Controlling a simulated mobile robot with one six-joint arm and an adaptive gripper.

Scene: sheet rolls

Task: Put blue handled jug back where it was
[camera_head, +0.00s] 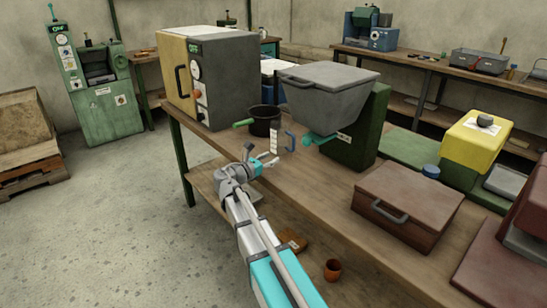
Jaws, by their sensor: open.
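My gripper (263,157) is open, just in front and to the left of the jug in the picture. Its fingers point toward the jug, with nothing visible between them. I cannot tell whether a fingertip touches the jug.
A dark pot (264,121) with a green handle stands behind the jug. A grey oven-like box (228,80) is at the left, and a grey hopper on a green stand (361,135) at the right. A brown lidded box (408,199) lies nearer. Bare bench lies between.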

